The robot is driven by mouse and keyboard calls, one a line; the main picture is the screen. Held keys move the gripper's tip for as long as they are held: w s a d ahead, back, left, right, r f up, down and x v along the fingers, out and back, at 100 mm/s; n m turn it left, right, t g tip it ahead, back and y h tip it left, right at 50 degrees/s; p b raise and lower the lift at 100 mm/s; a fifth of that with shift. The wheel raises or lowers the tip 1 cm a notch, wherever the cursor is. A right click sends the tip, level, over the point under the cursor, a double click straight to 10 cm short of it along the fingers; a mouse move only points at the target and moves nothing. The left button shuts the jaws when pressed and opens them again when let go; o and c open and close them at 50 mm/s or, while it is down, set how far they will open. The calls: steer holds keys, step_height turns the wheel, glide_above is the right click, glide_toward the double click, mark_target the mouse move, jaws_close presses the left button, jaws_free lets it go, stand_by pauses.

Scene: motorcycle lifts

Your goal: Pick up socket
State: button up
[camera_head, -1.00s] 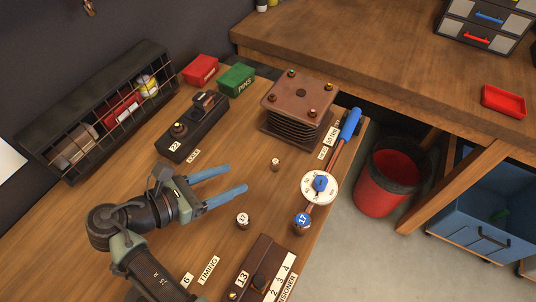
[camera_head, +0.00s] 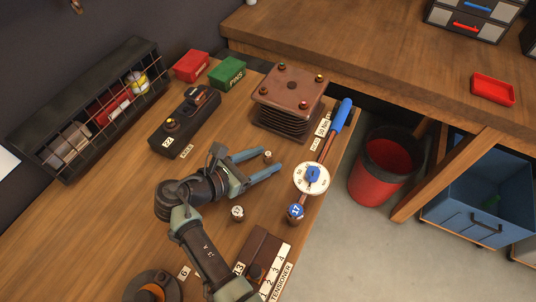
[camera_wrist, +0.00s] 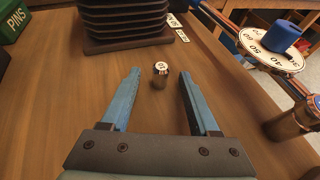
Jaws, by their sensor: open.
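A small metal socket (camera_head: 267,155) stands upright on the wooden bench. In the wrist view the socket (camera_wrist: 160,78) shows between the tips of my blue fingers, with a gap on both sides. My gripper (camera_head: 273,160) is open and empty, with its fingers pointing towards the cylinder block. A second socket (camera_head: 237,213) with a white top stands on the bench below my gripper in the head view. A blue-topped socket marked 17 (camera_head: 295,213) is at the near end of the torque wrench (camera_head: 312,178).
The finned cylinder block (camera_head: 288,98) stands just beyond the socket. A dark holder marked 22 (camera_head: 186,122) lies to the left. The tensioner block (camera_head: 262,252) is at the near edge. A red bin (camera_head: 380,170) stands on the floor.

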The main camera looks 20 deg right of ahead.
jaws_close()
stand_by(1.4)
